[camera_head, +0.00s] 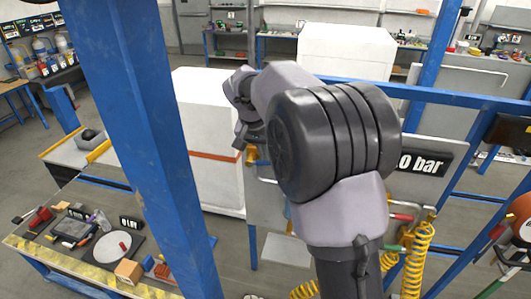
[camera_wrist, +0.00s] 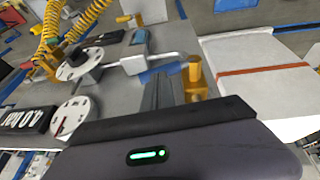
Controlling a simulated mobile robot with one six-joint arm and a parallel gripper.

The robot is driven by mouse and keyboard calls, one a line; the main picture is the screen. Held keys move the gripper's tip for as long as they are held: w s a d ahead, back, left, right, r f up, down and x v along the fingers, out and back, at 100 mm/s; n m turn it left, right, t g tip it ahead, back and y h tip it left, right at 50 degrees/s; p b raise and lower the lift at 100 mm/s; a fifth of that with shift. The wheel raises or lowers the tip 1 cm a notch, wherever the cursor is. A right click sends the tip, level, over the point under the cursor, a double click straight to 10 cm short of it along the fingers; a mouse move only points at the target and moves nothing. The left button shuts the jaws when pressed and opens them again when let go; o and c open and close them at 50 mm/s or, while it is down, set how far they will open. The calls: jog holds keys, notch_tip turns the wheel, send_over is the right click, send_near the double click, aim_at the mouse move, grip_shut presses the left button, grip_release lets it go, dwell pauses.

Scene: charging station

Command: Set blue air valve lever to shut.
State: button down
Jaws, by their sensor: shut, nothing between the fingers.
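The blue lever (camera_wrist: 160,71) shows in the wrist view as a short blue grip just beyond my fingertips, close to a yellow valve body (camera_wrist: 196,78) on the grey panel. My gripper (camera_wrist: 163,80) is shut and empty, its dark fingers partly covering the lever. Whether the fingers touch the lever I cannot tell. In the camera_head view, my gripper and the lever are small or hidden around my arm's far end, near a yellow fitting (camera_head: 251,155).
The panel carries round white dials (camera_wrist: 72,116) and a black bar sign (camera_head: 423,162). Yellow coiled hoses (camera_head: 420,255) and a red-handled lever (camera_head: 402,217) are on the right. A white cabinet (camera_head: 205,110) stands behind, a blue post (camera_head: 140,130) at left.

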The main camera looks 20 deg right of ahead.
jog(key=s+r, duration=0.5)
jog(key=r, duration=0.6)
jog(key=s+a+f+t+y+b, duration=0.1)
jog(key=s+a+f+b, duration=0.3)
jog(key=s+f+b, duration=0.5)
jog(key=s+a+f+n+t+y+b, duration=0.1)
jog(key=s+a+f+b, duration=0.3)
jog(key=s+f+b, duration=0.6)
jog(key=s+a+f+n+y+b, duration=0.1)
jog(key=s+a+f+y+b, duration=0.2)
jog(key=s+f+b, duration=0.6)
notch_tip(320, 180, down, 16)
jog(key=a+b, duration=0.1)
jog(key=b, duration=0.8)
jog(key=shift+s+a+r+t, duration=0.15)
jog(key=shift+s+a+t, duration=0.2)
jog(key=shift+s+t, duration=0.05)
jog(key=shift+d, duration=0.1)
